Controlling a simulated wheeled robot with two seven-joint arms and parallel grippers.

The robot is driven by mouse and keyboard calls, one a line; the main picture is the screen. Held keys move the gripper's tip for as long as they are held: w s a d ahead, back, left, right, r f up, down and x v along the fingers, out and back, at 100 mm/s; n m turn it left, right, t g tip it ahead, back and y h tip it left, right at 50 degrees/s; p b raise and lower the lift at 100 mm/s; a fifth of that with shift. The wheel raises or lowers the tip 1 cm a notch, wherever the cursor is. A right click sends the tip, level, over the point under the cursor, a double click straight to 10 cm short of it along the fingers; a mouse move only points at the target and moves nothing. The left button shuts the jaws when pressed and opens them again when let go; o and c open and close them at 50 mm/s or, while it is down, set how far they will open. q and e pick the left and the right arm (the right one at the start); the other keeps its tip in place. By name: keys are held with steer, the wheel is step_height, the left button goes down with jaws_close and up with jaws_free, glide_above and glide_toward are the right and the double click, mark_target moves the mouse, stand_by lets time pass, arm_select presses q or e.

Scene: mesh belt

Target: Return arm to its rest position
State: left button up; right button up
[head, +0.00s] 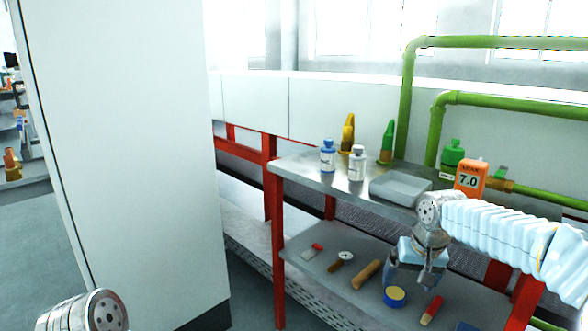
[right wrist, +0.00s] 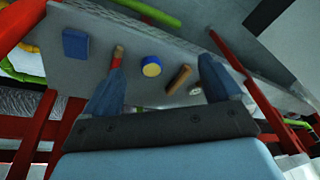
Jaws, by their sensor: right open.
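My right arm comes in from the right in the head view, in a pale ribbed sleeve. My right gripper (head: 412,280) points down in front of the lower shelf (head: 320,280) of the red-framed rack. In the right wrist view its two blue-grey fingers (right wrist: 161,58) stand wide apart with nothing held between them. A blue and yellow round piece (head: 396,295) shows just below the gripper, and also beyond the fingers in the right wrist view (right wrist: 151,66). Of my left arm only a silver joint shows at the bottom left; its gripper is out of view.
The upper shelf (head: 300,164) holds white bottles (head: 357,164), a grey tray (head: 400,188) and an orange meter (head: 471,178) close to my right arm. A wooden cylinder (head: 366,274) and a red-ended stick (head: 432,310) lie below. A tall white cabinet (head: 130,150) stands left.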

steer(key=s+a+f+g+y, duration=0.15)
steer(key=a+f, duration=0.25)
steer(key=f, duration=0.5)
steer(key=s+a+f+n+y, duration=0.1)
steer(key=s+a+f, duration=0.3)
steer(key=f, duration=0.5)
steer(key=s+a+f+y, duration=0.1)
steer(key=a+f, duration=0.4)
steer(key=f, duration=0.4)
steer(key=s+a+f, duration=0.2)
steer(key=s+f, duration=0.4)
steer(key=s, duration=0.3)
steer(key=s+a+f, duration=0.2)
steer(key=s+f, duration=0.4)
steer(key=s, duration=0.3)
steer(key=shift+f+m+g, duration=0.25)
steer(key=shift+m+g, duration=0.05)
steer(key=shift+g, duration=0.05)
